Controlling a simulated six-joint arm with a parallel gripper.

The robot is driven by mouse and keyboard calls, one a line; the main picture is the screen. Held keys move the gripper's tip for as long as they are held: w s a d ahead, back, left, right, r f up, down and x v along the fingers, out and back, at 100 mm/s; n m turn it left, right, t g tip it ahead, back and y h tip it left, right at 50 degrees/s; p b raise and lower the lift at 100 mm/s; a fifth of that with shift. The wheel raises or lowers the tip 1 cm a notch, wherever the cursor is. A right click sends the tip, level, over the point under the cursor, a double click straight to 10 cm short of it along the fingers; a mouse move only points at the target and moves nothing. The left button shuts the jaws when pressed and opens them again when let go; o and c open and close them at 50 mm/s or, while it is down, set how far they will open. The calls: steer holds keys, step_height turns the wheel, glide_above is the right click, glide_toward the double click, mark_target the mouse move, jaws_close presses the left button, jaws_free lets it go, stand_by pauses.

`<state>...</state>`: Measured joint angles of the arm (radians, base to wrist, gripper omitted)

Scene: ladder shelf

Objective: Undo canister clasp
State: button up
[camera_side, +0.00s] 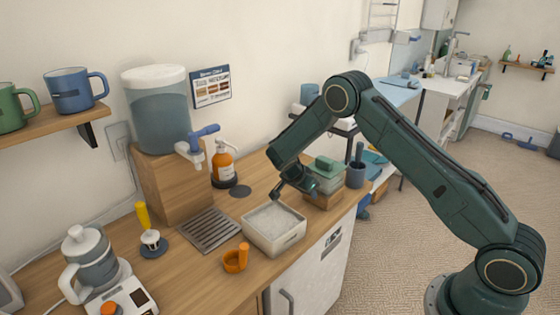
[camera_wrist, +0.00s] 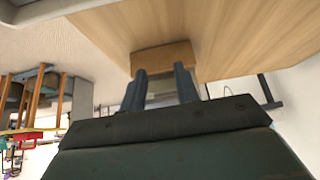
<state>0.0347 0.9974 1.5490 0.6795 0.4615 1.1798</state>
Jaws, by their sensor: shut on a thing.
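The canister (camera_side: 328,166) is a pale box with a green lid. In the side view it sits on a small wooden block (camera_side: 325,202) near the counter's front edge. My gripper (camera_side: 316,184) is at its near left side, and the arm hides part of it. In the wrist view my gripper (camera_wrist: 160,74) shows two dark fingers, with the block (camera_wrist: 163,57) beyond them. Something greyish shows between the fingers. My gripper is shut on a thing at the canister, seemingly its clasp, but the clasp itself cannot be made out.
A blue-grey pot (camera_side: 356,172) stands close to the canister's right. A pump bottle (camera_side: 223,165) and a water dispenser (camera_side: 158,110) stand at the back.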

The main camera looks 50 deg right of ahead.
steer(key=shift+d, duration=0.1)
steer(key=o, duration=0.5)
steer(key=shift+o, duration=0.2)
steer(key=shift+r, duration=0.1)
steer(key=v, duration=0.7)
stand_by(0.5)
stand_by(0.4)
